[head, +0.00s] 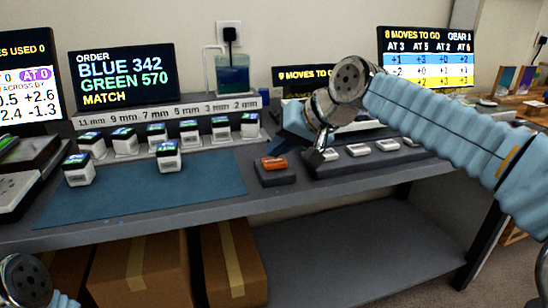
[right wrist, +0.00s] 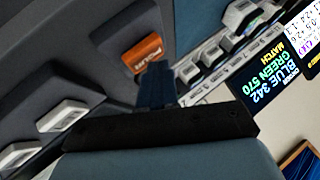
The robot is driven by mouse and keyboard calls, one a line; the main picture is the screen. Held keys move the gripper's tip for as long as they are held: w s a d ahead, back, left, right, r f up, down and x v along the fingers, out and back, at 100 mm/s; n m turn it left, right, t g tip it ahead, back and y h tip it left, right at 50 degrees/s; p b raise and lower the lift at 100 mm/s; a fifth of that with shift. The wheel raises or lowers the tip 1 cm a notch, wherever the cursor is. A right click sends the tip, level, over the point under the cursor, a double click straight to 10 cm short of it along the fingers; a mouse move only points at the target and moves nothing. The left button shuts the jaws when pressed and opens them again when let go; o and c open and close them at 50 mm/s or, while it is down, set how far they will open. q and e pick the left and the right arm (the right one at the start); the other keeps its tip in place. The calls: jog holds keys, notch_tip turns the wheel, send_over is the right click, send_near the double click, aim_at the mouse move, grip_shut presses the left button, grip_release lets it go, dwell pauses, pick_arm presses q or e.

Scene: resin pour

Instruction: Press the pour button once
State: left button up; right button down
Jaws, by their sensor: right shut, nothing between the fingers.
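The orange pour button (head: 276,163) sits on a small dark box on the grey bench. In the right wrist view the pour button (right wrist: 143,53) shows its "POUR" lettering, just beyond the fingertips. My right gripper (head: 277,146) comes in from the right, with its fingers shut and empty. The fingertips are just above and behind the button in the head view. In the right wrist view the shut fingers (right wrist: 155,84) overlap the button's near edge; I cannot tell whether they touch it. Of my left arm only a link shows at the lower left; its gripper is out of frame.
A dark panel with several white buttons (head: 358,150) lies right of the pour button. A blue mat (head: 210,190) lies left, with white containers (head: 168,156) on and behind it. Screens (head: 122,78) stand at the back. Cardboard boxes (head: 140,270) are below the bench.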

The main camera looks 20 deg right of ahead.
aim_at(278, 162)
jog(key=shift+r, duration=0.5)
jog(key=shift+p, duration=0.3)
notch_tip(278, 162, up, 5)
jog(key=p, duration=0.4)
jog(key=shift+p, duration=0.3)
